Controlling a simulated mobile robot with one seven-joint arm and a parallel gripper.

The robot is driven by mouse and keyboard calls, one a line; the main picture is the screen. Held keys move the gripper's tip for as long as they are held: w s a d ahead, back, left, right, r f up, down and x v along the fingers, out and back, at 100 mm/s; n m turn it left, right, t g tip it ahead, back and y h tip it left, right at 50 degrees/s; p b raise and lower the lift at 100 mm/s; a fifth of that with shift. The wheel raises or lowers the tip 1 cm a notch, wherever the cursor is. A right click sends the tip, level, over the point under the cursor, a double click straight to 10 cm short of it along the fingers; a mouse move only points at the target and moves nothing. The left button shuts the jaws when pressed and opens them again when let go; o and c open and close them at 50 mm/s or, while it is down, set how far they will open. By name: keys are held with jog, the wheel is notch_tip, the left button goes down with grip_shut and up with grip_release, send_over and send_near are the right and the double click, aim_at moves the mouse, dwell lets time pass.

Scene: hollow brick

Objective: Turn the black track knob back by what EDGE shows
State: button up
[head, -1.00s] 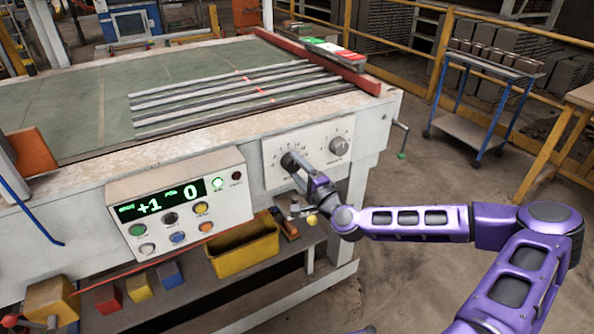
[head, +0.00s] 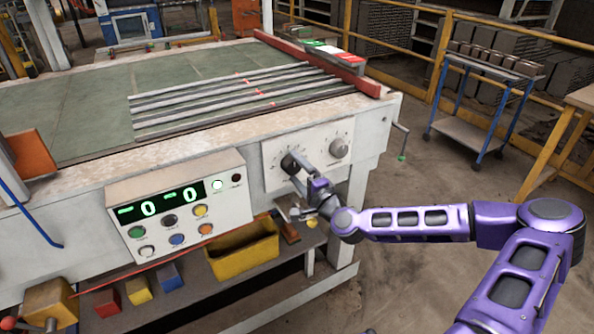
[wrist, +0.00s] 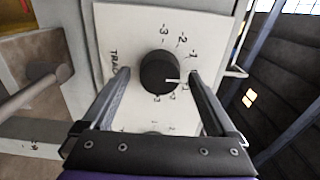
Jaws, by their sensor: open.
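The black track knob (head: 290,163) is on a white dial plate (head: 275,178) on the machine's front. In the wrist view the knob (wrist: 157,70) has a white pointer line aimed right, just below the -1 mark. My gripper (head: 300,173) is at this knob. In the wrist view its fingers stand open on either side of the knob, with a visible gap on each side.
A grey knob (head: 338,148) is right of the black one on the same plate. A crank handle (head: 403,140) sticks out further right. Below are a yellow bin (head: 243,250) and small coloured blocks on a shelf. A blue cart (head: 480,100) stands at the right, with open floor before it.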

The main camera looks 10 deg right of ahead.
jog(key=p+v, duration=0.2)
jog(key=v, duration=1.5)
jog(key=shift+s, duration=0.2)
